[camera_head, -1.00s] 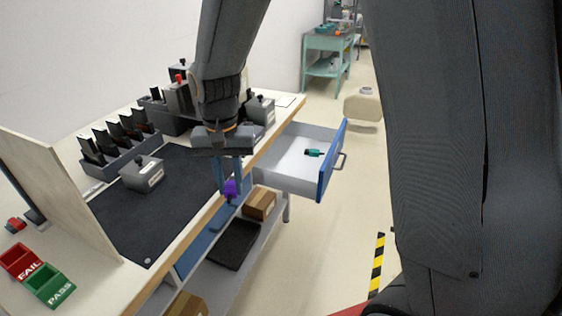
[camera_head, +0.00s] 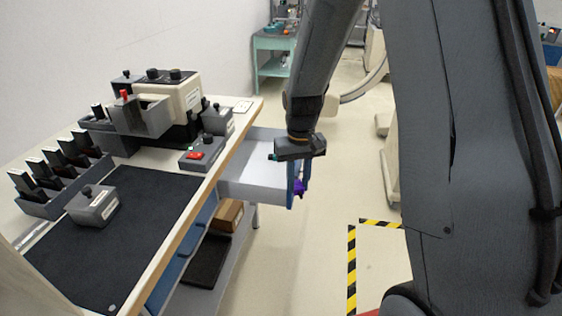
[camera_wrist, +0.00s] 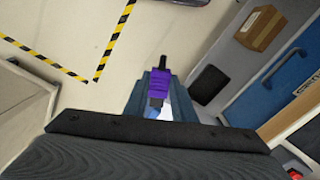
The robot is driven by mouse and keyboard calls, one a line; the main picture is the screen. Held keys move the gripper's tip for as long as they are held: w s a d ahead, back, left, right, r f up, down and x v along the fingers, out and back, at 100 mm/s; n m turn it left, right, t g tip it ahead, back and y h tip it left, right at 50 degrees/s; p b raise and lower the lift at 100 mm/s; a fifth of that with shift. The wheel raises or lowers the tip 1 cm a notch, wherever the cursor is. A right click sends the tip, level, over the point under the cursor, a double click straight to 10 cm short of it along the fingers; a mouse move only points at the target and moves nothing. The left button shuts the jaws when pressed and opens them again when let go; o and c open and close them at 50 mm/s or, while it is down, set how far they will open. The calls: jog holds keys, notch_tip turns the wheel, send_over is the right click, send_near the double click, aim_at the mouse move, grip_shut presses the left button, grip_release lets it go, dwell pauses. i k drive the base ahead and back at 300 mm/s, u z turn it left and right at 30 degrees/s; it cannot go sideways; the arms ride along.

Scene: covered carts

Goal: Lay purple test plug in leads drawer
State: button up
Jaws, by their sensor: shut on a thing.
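The purple test plug (camera_head: 299,189) is held between the fingers of my gripper (camera_head: 297,196), which is shut on it. In the wrist view the purple plug (camera_wrist: 160,84) sticks out past the fingertips, its dark tip against the floor. The leads drawer (camera_head: 262,180) stands pulled out from the bench's far right end, with a pale interior.
The bench top holds a dark mat (camera_head: 130,230), a grey box (camera_head: 92,206) and a red-switched box (camera_head: 198,153). A shelf below carries a cardboard box (camera_head: 228,215) and a black tray (camera_head: 206,260). Open floor with yellow-black tape (camera_head: 351,270) lies to the right.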

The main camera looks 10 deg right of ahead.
aim_at(265, 180)
jog(key=z, duration=1.9)
jog(key=i, duration=1.7)
jog(key=u, duration=2.95)
jog(key=i, duration=0.5)
